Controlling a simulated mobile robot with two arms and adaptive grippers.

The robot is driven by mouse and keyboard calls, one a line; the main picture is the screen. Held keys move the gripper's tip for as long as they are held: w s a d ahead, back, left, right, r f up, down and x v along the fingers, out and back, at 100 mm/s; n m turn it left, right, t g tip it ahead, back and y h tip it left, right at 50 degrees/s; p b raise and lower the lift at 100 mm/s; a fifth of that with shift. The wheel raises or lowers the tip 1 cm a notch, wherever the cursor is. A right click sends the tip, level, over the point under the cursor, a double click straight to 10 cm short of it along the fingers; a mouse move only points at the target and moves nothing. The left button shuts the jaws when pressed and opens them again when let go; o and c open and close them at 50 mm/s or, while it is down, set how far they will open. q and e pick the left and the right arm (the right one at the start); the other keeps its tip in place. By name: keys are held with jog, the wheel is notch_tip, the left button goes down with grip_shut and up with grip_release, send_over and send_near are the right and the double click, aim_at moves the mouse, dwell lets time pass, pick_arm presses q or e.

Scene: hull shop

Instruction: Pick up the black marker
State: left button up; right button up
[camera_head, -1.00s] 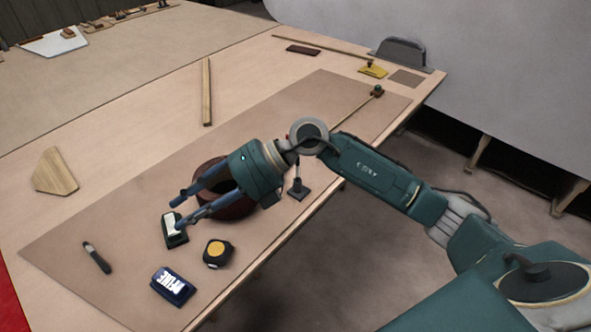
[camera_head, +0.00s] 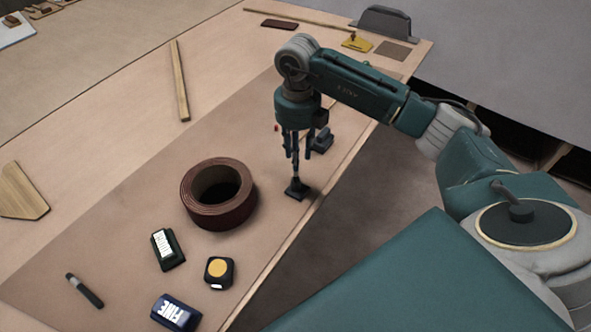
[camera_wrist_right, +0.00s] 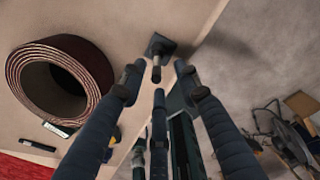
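A dark upright stem, which looks like the black marker, stands in a square black base (camera_head: 297,190) near the table's right edge. In the right wrist view the stem (camera_wrist_right: 156,72) rises from the base (camera_wrist_right: 160,45). My right gripper (camera_head: 297,154) points down just above it, fingers apart and empty. In the right wrist view its fingertips (camera_wrist_right: 160,82) spread around the line of the stem, with a gap beyond them. I cannot tell how far above the stem they are. My left gripper is not in view.
A brown roll (camera_head: 218,194) lies left of the base. Nearer are a green-black labelled block (camera_head: 167,250), a tape measure (camera_head: 219,272), a blue box (camera_head: 175,312) and a small dark tool (camera_head: 84,290). A wooden strip (camera_head: 180,80) lies farther back.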

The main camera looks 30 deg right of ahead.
aim_at(296, 174)
notch_tip(296, 174, down, 4)
jog(key=shift+a+f+p, duration=0.15)
jog(key=shift+f+p, duration=0.05)
jog(key=shift+p, duration=0.75)
jog(key=shift+f, duration=0.3)
jog(key=shift+w+f, duration=0.2)
jog(key=shift+f, duration=0.05)
jog(key=shift+r, duration=0.1)
grip_shut()
